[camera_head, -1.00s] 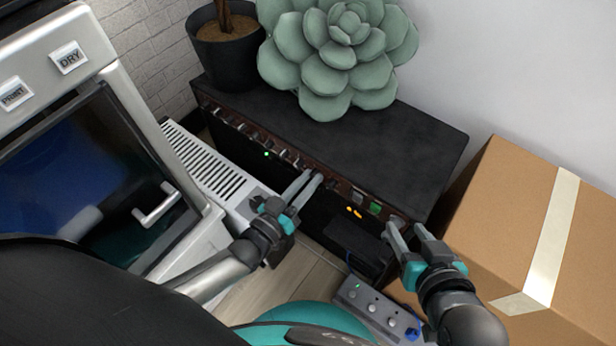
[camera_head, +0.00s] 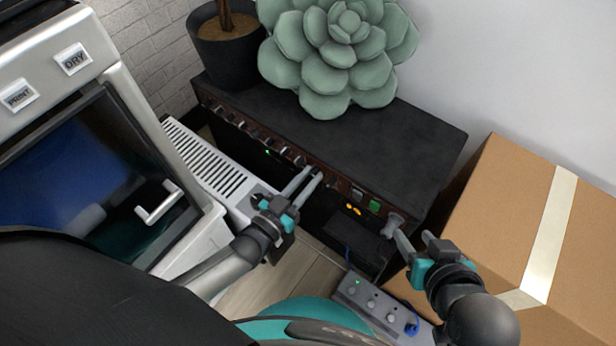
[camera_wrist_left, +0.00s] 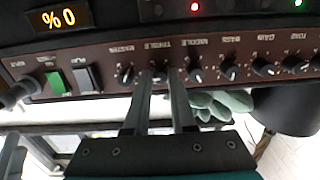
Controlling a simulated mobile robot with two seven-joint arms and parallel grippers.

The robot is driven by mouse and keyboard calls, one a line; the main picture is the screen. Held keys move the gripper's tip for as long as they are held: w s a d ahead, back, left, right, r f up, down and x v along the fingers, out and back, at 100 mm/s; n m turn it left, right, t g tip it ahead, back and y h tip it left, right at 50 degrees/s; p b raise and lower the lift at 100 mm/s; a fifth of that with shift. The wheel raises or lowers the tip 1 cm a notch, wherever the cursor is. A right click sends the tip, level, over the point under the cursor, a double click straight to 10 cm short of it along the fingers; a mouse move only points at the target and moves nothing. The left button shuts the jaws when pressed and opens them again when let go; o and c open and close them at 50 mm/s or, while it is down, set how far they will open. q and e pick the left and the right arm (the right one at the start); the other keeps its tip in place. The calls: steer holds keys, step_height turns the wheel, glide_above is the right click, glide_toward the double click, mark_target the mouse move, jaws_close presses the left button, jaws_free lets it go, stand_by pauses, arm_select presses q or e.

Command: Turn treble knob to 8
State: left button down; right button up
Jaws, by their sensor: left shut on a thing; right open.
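The treble knob (camera_wrist_left: 160,76) is a small dark knob on the amplifier's brown panel, under a label that looks upside down in the left wrist view. My left gripper (camera_wrist_left: 160,82) has its two fingers on either side of this knob and is shut on it, so the knob's pointer is mostly hidden. In the head view my left gripper (camera_head: 312,175) reaches the front panel of the black amplifier (camera_head: 370,140). My right gripper (camera_head: 413,240) is open and empty, just beside a grey plug (camera_head: 394,221) at the panel's right end.
The master knob (camera_wrist_left: 125,75) and middle knob (camera_wrist_left: 195,74) flank the treble knob closely. A lit display (camera_wrist_left: 58,18) shows inverted characters. A succulent (camera_head: 335,60) and potted plant (camera_head: 225,50) stand on the amplifier. A cardboard box (camera_head: 520,220) is at right, a power strip (camera_head: 370,303) below.

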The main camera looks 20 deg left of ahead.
arm_select(q)
steer(key=c, duration=0.7)
jaws_free()
steer(key=shift+c, duration=0.2)
steer(key=p+v, duration=0.3)
steer(key=v, duration=1.2)
steer(key=shift+s+p, duration=0.15)
steer(key=shift+p, duration=0.15)
arm_select(e)
steer(key=s+d+f+g+h, duration=0.2)
steer(key=s+d+g, duration=0.2)
steer(key=shift+d+m, duration=0.2)
steer(key=shift+m, duration=0.1)
